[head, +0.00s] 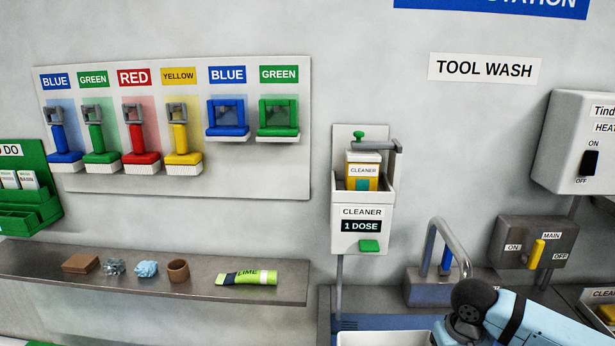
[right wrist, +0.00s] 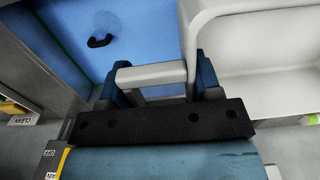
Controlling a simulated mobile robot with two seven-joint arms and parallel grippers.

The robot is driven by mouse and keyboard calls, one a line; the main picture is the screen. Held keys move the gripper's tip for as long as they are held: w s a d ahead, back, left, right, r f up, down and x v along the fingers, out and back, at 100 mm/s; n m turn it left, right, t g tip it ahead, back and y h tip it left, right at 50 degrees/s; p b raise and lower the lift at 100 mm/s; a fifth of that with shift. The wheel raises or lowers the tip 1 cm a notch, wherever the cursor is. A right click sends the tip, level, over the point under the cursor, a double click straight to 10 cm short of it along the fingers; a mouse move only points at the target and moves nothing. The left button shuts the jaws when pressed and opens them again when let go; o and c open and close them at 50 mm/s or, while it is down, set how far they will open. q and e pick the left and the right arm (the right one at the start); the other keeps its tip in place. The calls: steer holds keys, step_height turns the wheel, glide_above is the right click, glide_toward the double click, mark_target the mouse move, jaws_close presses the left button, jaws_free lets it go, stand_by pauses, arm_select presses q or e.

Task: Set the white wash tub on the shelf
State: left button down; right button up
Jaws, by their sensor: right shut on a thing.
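The white wash tub (head: 385,339) shows only by its top edge at the bottom of the head view. In the right wrist view the white tub (right wrist: 262,45) fills the upper right. My right gripper (right wrist: 155,76) is shut on the tub's pale handle bar, with one dark blue finger at each end of it. In the head view my right arm comes in from the lower right, and its fingers are hidden. A grey shelf (head: 210,293) is mounted on the wall at left. My left gripper is not in view.
The shelf bears a brown block (head: 80,263), scrubbers, a brown cup (head: 178,270) and a green lime tube (head: 247,278); its right end is bare. A blue sink basin (right wrist: 75,25) lies beside the tub. A tap (head: 450,240) and cleaner dispenser (head: 362,200) stand behind.

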steer(key=s+a+r, duration=0.1)
steer(key=s+a, duration=0.1)
steer(key=s, duration=0.1)
steer(key=s+a+r, duration=0.1)
steer(key=a, duration=0.1)
steer(key=shift+s+r, duration=0.2)
steer(key=shift+r, duration=0.15)
steer(key=shift+d+r, duration=0.1)
steer(key=shift+d, duration=0.1)
